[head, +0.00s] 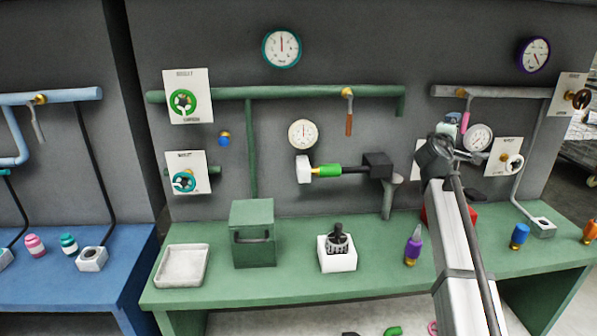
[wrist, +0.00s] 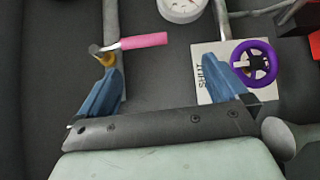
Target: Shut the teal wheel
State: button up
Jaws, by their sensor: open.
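The teal wheel (head: 184,181) is mounted on a white lettered plate (head: 198,163) on the grey wall, at the left in the head view, below a green wheel. It is not in the wrist view. My gripper (wrist: 160,68) is open and empty, with its two blue fingers well apart in the wrist view. In the head view my arm is at the right, far from the teal wheel, and its fingers cannot be made out clearly.
The green wheel (head: 183,102) sits above the teal one. In the wrist view a pink lever (wrist: 144,41) and a purple wheel (wrist: 254,62) are near my fingers. The green bench holds a tray (head: 181,266), a green box (head: 253,234) and a white block (head: 337,255). A black-and-green bar (head: 345,170) juts mid-wall.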

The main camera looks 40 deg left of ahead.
jog(key=s+a+r+n+t+y, duration=0.1)
jog(key=s+a+r+n+y, duration=0.15)
jog(key=s+a+r, duration=0.75)
jog(key=s+a+r+n+t+y, duration=0.15)
jog(key=s+a+r+n, duration=0.25)
jog(key=s+a+r, duration=0.55)
jog(key=n+g+y, duration=0.7)
jog(key=n+y, duration=0.1)
jog(key=n, duration=1.4)
send_near(184, 184)
jog(key=x, duration=1.2)
jog(key=shift+s+r, duration=0.1)
jog(key=shift+c, duration=0.3)
